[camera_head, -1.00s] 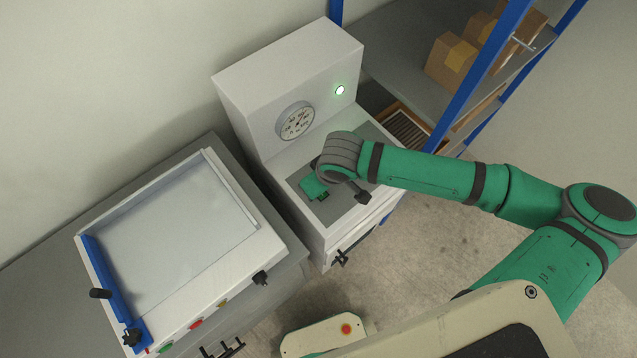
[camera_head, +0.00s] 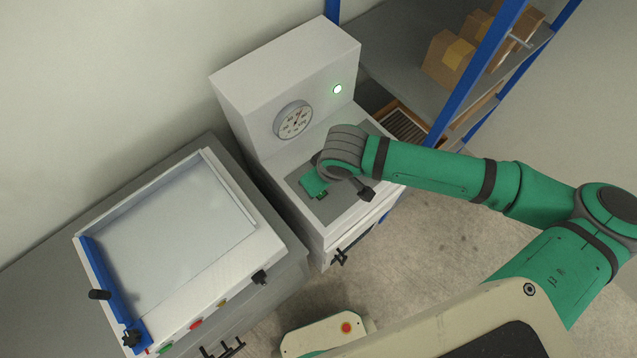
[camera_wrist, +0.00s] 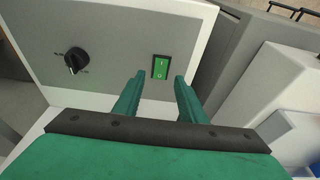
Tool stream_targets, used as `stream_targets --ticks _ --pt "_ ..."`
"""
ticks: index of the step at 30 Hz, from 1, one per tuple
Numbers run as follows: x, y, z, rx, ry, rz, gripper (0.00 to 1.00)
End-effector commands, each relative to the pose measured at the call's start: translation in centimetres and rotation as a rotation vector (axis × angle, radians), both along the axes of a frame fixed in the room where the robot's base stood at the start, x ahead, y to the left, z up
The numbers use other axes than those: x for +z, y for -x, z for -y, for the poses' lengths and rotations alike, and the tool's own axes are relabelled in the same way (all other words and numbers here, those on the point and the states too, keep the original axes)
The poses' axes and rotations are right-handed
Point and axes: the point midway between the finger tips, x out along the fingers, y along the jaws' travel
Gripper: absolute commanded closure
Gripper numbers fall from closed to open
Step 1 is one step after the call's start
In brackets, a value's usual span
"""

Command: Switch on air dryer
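The air dryer (camera_head: 235,88) is a white cabinet with a round dial gauge (camera_head: 293,120) and a lit green lamp (camera_head: 337,89). In the wrist view its grey panel (camera_wrist: 115,50) carries a green rocker switch (camera_wrist: 160,67) marked I and O, and a black rotary knob (camera_wrist: 75,60). My gripper (camera_wrist: 157,82) is open and empty; its two green fingers point at the panel, with the switch showing between and just beyond the tips. In the head view my gripper (camera_head: 314,186) is over the panel and the wrist hides much of it. I cannot tell whether a finger touches the panel.
A white machine with a blue bar (camera_head: 115,290) stands at the left, with coloured buttons and black knobs on its front. A blue-post shelf with cardboard boxes (camera_head: 448,54) stands at the back right. Bare floor (camera_head: 440,235) lies below my arm.

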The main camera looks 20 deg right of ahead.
Motion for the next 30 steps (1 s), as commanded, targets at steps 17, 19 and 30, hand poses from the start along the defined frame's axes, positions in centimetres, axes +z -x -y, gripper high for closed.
stream_targets --ticks 17,19,30 --pt "7.7 2.0 0.7 0.0 0.001 0.001 0.62" --pt "7.8 2.0 0.7 0.0 0.001 0.0 0.62" --pt "7.8 2.0 0.7 0.0 0.001 0.0 0.62"
